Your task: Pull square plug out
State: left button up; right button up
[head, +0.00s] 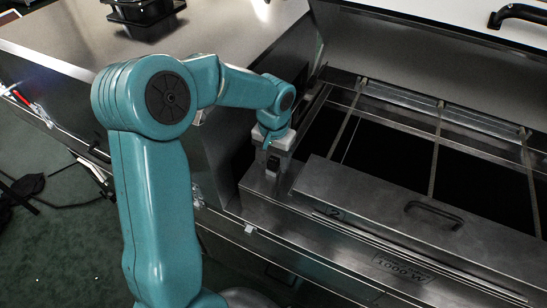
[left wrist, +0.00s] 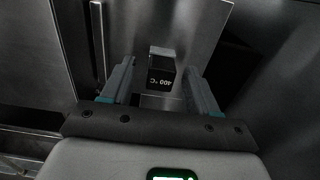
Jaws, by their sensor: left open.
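A small dark square plug (left wrist: 161,68) marked "400 °C" shows between my fingers in the left wrist view. It stands at the metal housing, and in the head view the dark plug (head: 273,163) is partly hidden under my gripper. My left gripper (head: 270,148) points down over the left end of the housing. In the left wrist view my left gripper (left wrist: 160,72) is open, with one finger on either side of the plug. I cannot tell whether the fingers touch it. My right gripper is not in view.
A metal cover with a dark handle (head: 434,213) and a "1000 W" marking lies right of the plug. Behind it are dark openings with metal bars (head: 437,150). A raised steel lid (head: 420,60) stands at the back. Cables (head: 40,195) lie on the floor at left.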

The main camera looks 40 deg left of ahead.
aim_at(273, 160)
pick_arm(q)
jog(key=shift+s, duration=0.1)
jog(key=c, duration=0.3)
grip_shut()
jog(key=shift+r+p, duration=0.5)
jog(key=shift+r, duration=0.25)
dwell(0.7)
jog(key=shift+r+p, duration=0.65)
jog(key=shift+r, duration=0.25)
jog(key=shift+r+p, duration=1.6)
jog(key=shift+r, duration=0.6)
